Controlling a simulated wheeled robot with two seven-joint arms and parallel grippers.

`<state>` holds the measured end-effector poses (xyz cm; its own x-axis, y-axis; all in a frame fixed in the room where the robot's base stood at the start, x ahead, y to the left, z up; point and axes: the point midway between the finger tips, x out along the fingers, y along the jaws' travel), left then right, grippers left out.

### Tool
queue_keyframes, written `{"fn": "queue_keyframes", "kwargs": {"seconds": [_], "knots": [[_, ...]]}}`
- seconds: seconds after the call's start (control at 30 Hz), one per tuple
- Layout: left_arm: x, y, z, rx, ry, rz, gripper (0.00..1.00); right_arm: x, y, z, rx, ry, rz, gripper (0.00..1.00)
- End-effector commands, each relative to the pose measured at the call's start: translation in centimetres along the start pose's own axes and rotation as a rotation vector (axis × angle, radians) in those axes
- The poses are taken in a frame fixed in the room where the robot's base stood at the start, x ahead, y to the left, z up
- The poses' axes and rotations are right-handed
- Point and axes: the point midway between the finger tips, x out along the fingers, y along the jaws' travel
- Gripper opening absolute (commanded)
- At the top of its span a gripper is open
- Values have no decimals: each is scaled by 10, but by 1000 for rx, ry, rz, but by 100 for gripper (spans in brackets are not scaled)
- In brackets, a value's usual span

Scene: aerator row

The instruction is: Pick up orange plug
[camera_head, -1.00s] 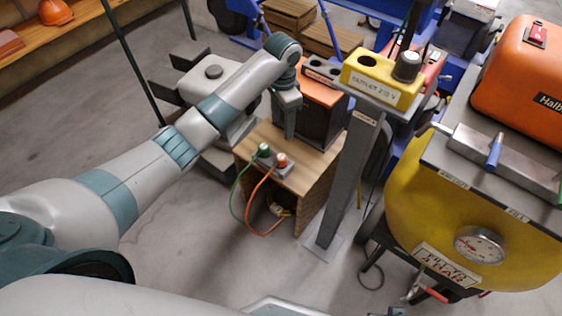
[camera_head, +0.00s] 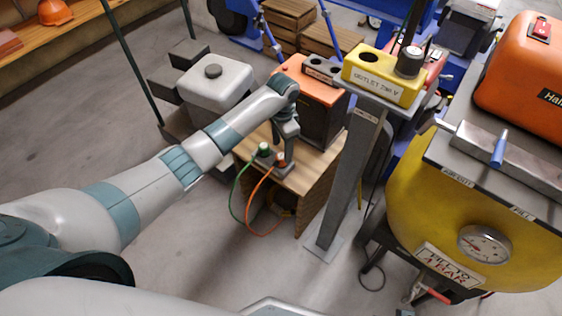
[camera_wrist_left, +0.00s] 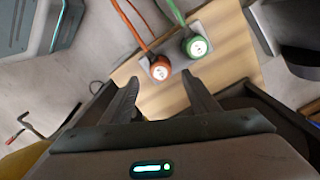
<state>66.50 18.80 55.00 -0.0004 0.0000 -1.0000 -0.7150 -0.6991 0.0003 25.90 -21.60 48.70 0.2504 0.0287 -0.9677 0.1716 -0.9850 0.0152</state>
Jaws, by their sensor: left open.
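The orange plug (camera_head: 281,161) stands in a small grey holder on a wooden box (camera_head: 312,170), with an orange cable trailing off the front. A green plug (camera_head: 264,148) with a green cable stands beside it on the left. My left gripper (camera_head: 284,148) is above and just behind the orange plug, partly overlapping it in the head view. In the left wrist view the gripper (camera_wrist_left: 158,82) is open and empty, with the orange plug (camera_wrist_left: 160,70) just beyond the fingertips, roughly between them. The green plug (camera_wrist_left: 196,47) lies farther up and right there. My right gripper is not in view.
A grey post carries a yellow outlet box (camera_head: 382,78) right of the wooden box. An orange-topped dark unit (camera_head: 312,90) stands behind my gripper. A yellow tank (camera_head: 430,205) stands at the right. Floor at the front left is clear.

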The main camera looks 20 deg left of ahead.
Motion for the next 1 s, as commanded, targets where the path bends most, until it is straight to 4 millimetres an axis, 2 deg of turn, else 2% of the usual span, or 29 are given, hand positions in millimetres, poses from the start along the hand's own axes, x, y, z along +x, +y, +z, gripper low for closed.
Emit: {"fn": "queue_keyframes", "kwargs": {"seconds": [0.17, 0.47, 0.8, 1.0], "knots": [[2, 0, 0, 0, 1, 0, 55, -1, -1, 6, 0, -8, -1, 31], [7, 0, 1, 0, 0, 0, 55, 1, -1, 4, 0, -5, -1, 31], [46, -1, 4, 0, -2, 1, 55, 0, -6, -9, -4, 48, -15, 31], [54, -2, 3, 0, 0, 0, 55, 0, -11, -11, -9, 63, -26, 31]]}}
